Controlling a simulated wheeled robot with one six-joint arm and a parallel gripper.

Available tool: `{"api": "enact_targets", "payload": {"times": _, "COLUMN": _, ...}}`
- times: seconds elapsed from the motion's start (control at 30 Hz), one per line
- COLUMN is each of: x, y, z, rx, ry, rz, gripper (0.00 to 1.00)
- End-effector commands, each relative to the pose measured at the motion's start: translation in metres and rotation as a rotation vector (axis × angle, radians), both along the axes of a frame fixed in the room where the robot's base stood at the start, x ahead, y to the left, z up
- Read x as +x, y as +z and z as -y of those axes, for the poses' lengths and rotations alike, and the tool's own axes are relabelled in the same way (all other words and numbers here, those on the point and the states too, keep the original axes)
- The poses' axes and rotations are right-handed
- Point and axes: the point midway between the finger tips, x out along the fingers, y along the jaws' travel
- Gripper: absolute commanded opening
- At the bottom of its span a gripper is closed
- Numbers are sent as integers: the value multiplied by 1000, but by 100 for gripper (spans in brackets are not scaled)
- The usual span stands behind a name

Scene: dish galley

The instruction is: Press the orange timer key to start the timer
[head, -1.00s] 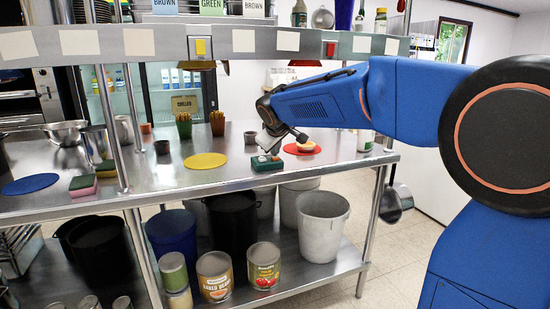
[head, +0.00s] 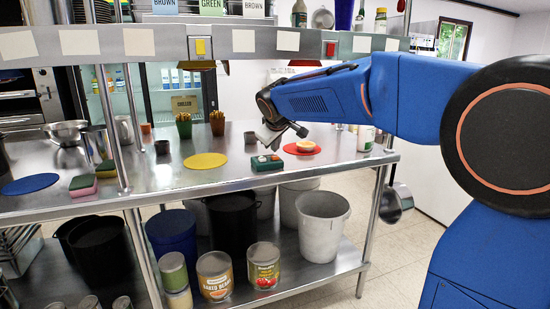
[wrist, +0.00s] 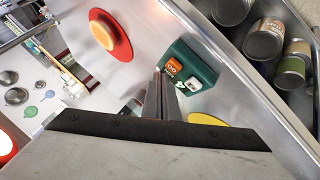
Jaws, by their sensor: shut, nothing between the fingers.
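The timer is a dark green box (head: 266,163) on the steel counter, in front of a red disc. In the wrist view the timer (wrist: 203,72) has an orange key (wrist: 174,64) with dark markings and a white key (wrist: 193,84) beside it. My gripper (head: 272,146) is above the timer in the head view. In the wrist view its shut, empty fingers (wrist: 159,78) point toward the timer, with their tips close to the orange key's edge. They appear apart from the key, but the exact gap is hard to tell.
A red disc (head: 315,150) with a bun-like item (head: 306,145) lies behind and right of the timer. A yellow disc (head: 205,161) lies to the left. A shelf rail (head: 280,42) runs above the counter (head: 225,178). Fries cups (head: 217,122) stand farther back.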

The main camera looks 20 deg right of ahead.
Motion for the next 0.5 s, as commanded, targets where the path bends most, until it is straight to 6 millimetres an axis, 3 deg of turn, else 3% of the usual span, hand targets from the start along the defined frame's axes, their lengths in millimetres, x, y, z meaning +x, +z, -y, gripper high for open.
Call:
{"api": "enact_targets", "payload": {"times": 0.3, "x": 0, "y": 1, "z": 0, "rx": 0, "ry": 0, "rz": 0, "gripper": 0}}
{"api": "enact_targets", "payload": {"times": 0.5, "x": 0, "y": 13, "z": 0, "rx": 0, "ry": 1, "rz": 1, "gripper": 0}}
